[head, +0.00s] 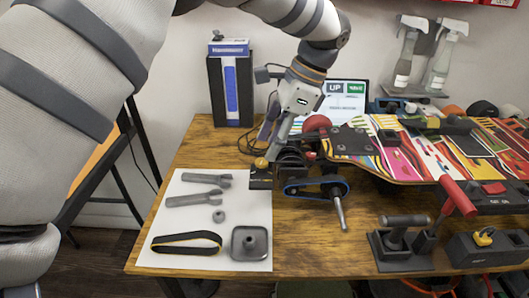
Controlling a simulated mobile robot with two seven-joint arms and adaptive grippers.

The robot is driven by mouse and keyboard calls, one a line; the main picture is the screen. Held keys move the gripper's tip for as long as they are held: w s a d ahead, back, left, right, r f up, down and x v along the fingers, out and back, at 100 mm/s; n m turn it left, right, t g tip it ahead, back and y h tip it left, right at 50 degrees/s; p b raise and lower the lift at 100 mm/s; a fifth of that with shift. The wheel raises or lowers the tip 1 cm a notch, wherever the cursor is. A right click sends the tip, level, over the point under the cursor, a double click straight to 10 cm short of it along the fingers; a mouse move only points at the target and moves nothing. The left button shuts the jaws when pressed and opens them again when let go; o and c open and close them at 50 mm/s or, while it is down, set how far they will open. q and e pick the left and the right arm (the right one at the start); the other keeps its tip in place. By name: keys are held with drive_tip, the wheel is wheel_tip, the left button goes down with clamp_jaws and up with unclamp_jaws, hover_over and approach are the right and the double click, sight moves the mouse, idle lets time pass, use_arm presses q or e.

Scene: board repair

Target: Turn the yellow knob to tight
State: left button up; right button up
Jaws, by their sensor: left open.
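A small round yellow knob (262,162) sits at the top of a black plate (260,180) with small text I cannot read, beside the skateboard's wheel and belt. My left gripper (273,154) points down at this knob from above and right. Its fingertips are close to the knob, and I cannot tell whether they touch it. The left gripper is open, with its fingers seen nearly edge-on. A second yellow knob-like part (484,237) is on a black block at the front right. My right gripper is not in view.
The colourful skateboard (400,150) lies upside down across the table. A white sheet (190,222) holds grey tools, a belt and a square grey part. A red-handled lever (457,197) stands at the right. Spray bottles (444,60) and a monitor (345,98) are behind.

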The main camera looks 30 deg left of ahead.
sight(262, 160)
use_arm(q)
drive_tip(key=x, duration=0.4)
clamp_jaws()
drive_tip(key=n, duration=0.3)
drive_tip(key=n+g+h, duration=0.1)
drive_tip(key=n, duration=0.1)
drive_tip(key=shift+w+a+f+n+g+h+b, duration=0.1)
drive_tip(key=shift+w+a+n+g+h+b, duration=0.1)
drive_tip(key=shift+n+g+h+b, duration=0.15)
drive_tip(key=n+h, duration=0.1)
drive_tip(key=n, duration=0.2)
drive_tip(key=n+h, duration=0.1)
drive_tip(key=n, duration=0.2)
drive_tip(key=shift+a+n+h, duration=0.15)
drive_tip(key=shift+n+h, duration=0.1)
idle(0.3)
unclamp_jaws()
